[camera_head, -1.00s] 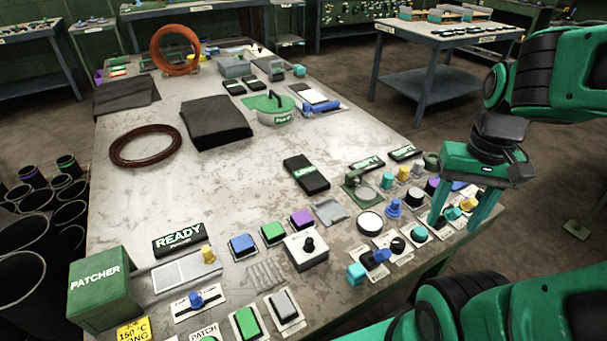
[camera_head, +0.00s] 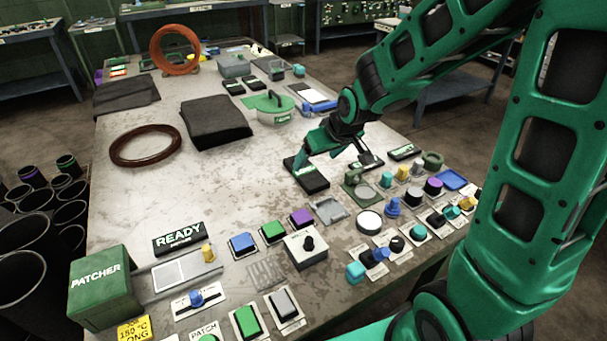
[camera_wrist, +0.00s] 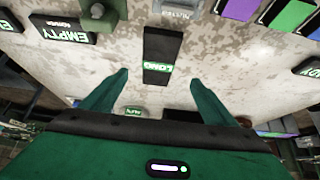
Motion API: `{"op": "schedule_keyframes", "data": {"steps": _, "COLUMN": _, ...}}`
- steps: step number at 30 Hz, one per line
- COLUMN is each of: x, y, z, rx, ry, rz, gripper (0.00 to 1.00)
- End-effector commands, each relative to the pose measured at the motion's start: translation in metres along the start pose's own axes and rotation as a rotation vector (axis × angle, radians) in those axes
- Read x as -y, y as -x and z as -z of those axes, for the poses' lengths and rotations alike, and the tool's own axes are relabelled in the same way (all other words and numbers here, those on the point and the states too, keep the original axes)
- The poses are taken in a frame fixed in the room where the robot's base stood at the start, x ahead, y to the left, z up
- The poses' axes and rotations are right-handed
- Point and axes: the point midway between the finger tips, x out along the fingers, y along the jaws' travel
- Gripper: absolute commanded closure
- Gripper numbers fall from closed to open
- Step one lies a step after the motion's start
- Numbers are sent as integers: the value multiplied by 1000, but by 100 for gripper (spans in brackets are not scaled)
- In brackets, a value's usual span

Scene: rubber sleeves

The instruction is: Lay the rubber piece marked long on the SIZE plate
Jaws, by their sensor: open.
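The rubber piece marked long is a black block (camera_head: 313,184) lying flat on the table, right of the middle. In the wrist view the black block (camera_wrist: 158,45) shows a green LONG label at its near end. My gripper (camera_head: 332,161) is open and empty over this block. In the wrist view its fingertips (camera_wrist: 158,73) stand apart on either side of the labelled end, with clear gaps. I cannot tell its exact height above the block. No plate's SIZE lettering is readable; a small grey metal plate (camera_head: 330,210) lies in front of the block.
An EMPTY sign (camera_wrist: 65,29) is close to the block. A crowd of knobs and buttons, including a purple button (camera_head: 301,218), fills the front right.

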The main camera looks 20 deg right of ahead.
Motion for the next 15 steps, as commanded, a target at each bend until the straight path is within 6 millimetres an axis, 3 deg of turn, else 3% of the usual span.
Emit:
{"op": "schedule_keyframes", "data": {"steps": 9, "x": 2, "y": -40, "z": 0, "rx": 2, "ry": 2, "rz": 2, "gripper": 19}}
{"op": "schedule_keyframes", "data": {"steps": 15, "x": 1, "y": -50, "z": 1, "rx": 0, "ry": 2, "rz": 1, "gripper": 19}}
